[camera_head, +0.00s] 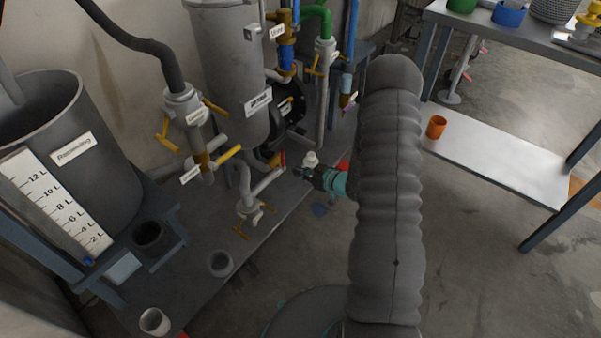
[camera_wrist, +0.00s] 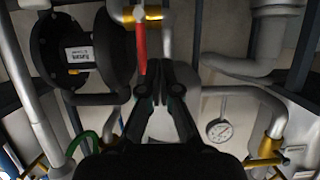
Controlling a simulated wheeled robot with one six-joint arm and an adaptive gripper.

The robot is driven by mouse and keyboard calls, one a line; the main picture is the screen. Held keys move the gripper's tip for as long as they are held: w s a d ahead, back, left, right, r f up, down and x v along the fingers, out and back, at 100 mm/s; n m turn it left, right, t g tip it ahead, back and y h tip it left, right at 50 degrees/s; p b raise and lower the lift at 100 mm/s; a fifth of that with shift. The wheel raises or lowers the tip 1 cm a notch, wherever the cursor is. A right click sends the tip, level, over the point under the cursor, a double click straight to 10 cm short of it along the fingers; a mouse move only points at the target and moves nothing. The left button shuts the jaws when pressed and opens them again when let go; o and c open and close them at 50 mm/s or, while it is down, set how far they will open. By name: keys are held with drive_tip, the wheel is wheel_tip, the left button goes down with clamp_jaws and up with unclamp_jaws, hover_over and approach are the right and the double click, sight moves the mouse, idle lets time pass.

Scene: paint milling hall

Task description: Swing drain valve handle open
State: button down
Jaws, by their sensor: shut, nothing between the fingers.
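A red valve handle (camera_head: 283,158) shows on the pipework at the foot of the grey vessel. In the wrist view the red handle (camera_wrist: 141,47) hangs from a yellow valve body (camera_wrist: 140,14), just ahead and left of my fingertips. I take it for the drain valve handle, though no readable label confirms this. My gripper (camera_head: 297,172) is to the right of the handle in the head view, close to it. In the wrist view my gripper (camera_wrist: 165,72) is shut and empty. I cannot tell whether a fingertip touches the handle.
The grey vessel (camera_head: 232,75) and yellow-handled pipes crowd the area around the gripper. A black round housing (camera_wrist: 75,55) and a pressure gauge (camera_wrist: 219,130) show in the wrist view. A receiving tank (camera_head: 60,125) stands left.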

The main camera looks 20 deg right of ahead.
sight(282, 160)
drive_tip(key=w+a, duration=0.5)
drive_tip(key=w, duration=0.2)
drive_tip(key=shift+a, duration=0.15)
drive_tip(key=shift+w, duration=0.15)
drive_tip(key=shift+w+d+r, duration=0.25)
drive_tip(key=shift+w+d, duration=0.15)
drive_tip(key=shift+d, duration=0.35)
drive_tip(key=shift+w+d, duration=0.55)
drive_tip(key=shift+d, duration=0.2)
drive_tip(key=shift+w+d+f+b, duration=0.15)
drive_tip(key=shift+w+d+b, duration=0.2)
drive_tip(key=shift+w+d, duration=0.25)
drive_tip(key=shift+d, duration=0.15)
